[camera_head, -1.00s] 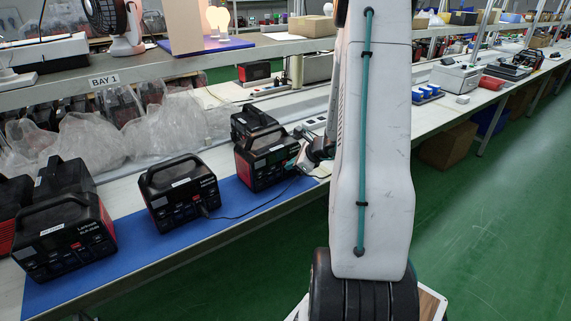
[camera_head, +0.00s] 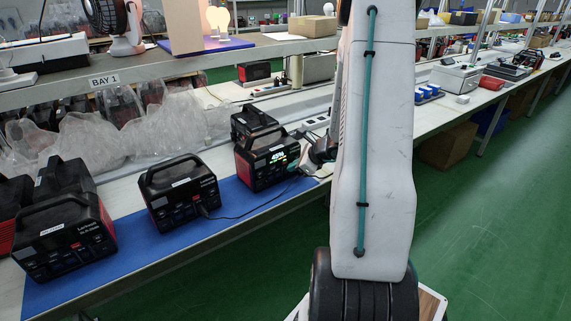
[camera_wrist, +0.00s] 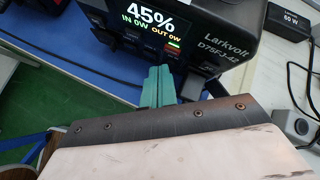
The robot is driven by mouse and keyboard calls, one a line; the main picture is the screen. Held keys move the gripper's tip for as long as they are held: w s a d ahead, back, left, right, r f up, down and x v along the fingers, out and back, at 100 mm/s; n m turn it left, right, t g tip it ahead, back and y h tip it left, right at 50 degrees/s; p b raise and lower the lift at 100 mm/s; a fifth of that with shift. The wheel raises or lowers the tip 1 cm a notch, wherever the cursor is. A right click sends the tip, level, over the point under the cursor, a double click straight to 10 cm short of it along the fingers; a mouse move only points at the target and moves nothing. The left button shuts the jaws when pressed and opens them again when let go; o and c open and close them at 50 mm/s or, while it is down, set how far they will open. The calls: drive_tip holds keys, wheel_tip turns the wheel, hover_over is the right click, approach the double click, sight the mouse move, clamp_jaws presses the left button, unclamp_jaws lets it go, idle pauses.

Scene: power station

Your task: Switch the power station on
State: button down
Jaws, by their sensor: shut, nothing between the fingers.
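The power station, black with red sides (camera_head: 252,176), stands on the blue mat (camera_head: 118,240) at the right end of the row. Its screen is lit. In the wrist view the power station (camera_wrist: 232,22) shows "45%", "IN 0W" and "OUT 0W", a small green light below the screen, and the name Larkvolt. My gripper (camera_wrist: 160,72) has its teal fingers shut together with nothing between them. The tips are at the lower front, just below the screen. I cannot tell whether they touch it. In the head view my arm hides part of the gripper.
Another black power station (camera_head: 180,191) stands left of it, and a third (camera_head: 66,237) further left, on the mat. A dark cable runs across the mat between stations. In the wrist view a black 60 W adapter (camera_wrist: 287,22) lies at the right. Plastic bags (camera_head: 88,143) lie behind.

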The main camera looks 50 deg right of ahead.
drive_tip(key=s+a, duration=0.1)
drive_tip(key=s, duration=0.5)
idle(0.4)
idle(0.7)
